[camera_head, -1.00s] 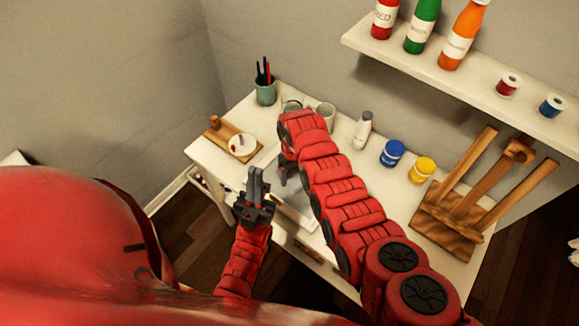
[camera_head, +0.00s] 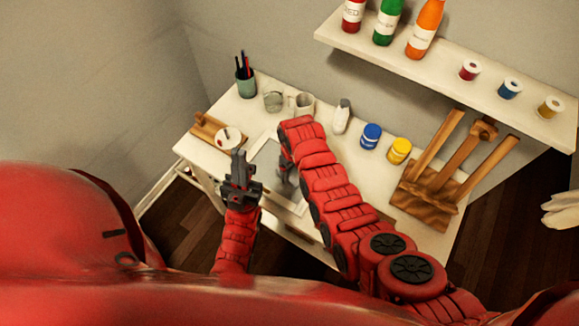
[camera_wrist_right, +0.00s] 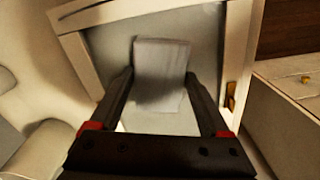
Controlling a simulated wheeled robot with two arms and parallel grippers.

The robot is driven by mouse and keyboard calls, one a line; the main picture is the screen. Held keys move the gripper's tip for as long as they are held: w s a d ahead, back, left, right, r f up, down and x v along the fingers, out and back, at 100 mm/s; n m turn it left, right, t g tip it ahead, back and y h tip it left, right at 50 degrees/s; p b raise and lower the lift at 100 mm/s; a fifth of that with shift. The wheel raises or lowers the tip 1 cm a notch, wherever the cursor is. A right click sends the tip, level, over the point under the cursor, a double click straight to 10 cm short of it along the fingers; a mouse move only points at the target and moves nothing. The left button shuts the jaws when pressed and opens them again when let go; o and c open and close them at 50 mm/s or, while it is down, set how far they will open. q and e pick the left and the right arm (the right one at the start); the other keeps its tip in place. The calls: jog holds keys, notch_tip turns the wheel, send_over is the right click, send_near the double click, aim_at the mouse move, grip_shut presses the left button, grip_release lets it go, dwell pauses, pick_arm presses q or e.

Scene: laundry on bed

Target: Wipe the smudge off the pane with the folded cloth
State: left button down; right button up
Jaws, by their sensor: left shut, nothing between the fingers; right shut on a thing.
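The pane (camera_wrist_right: 112,48), grey in a pale frame, fills much of the right wrist view. In the head view it lies on the desk, its frame (camera_head: 292,206) partly hidden by my right arm. The folded cloth (camera_wrist_right: 162,62), a pale grey rectangle, is between the fingertips of my right gripper (camera_wrist_right: 160,80), which is shut on it, over the pane. Whether it touches the glass I cannot tell. In the head view my right gripper (camera_head: 285,168) is mostly hidden. My left gripper (camera_head: 238,168) is shut and empty, left of the pane. I cannot make out the smudge.
On the desk (camera_head: 330,150) stand a pen cup (camera_head: 246,84), a glass (camera_head: 273,100), a mug (camera_head: 302,104), a white bottle (camera_head: 342,116), blue (camera_head: 371,136) and yellow (camera_head: 399,151) jars, and a wooden easel (camera_head: 440,185). A wooden board (camera_head: 207,131) lies left.

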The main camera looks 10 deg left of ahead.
aim_at(274, 166)
jog(key=shift+a+f+b, duration=0.25)
jog(key=shift+b, duration=0.1)
jog(key=a+b, duration=0.2)
jog(key=shift+w+a+f+b, duration=0.1)
jog(key=shift+w+b, duration=0.25)
jog(key=shift+w, duration=0.05)
jog(key=shift+a+b, duration=0.3)
jog(key=shift+a+r, duration=0.2)
jog(key=a+b, duration=0.1)
jog(key=w+a+b, duration=0.1)
jog(key=b, duration=0.1)
jog(key=shift+f, duration=0.15)
jog(key=b, duration=0.1)
jog(key=a+b, duration=0.1)
jog(key=shift+w+b, duration=0.25)
jog(key=shift+b, duration=0.15)
jog(key=shift+a, duration=0.2)
jog(key=shift+w+r, duration=0.1)
jog(key=shift+r, duration=0.2)
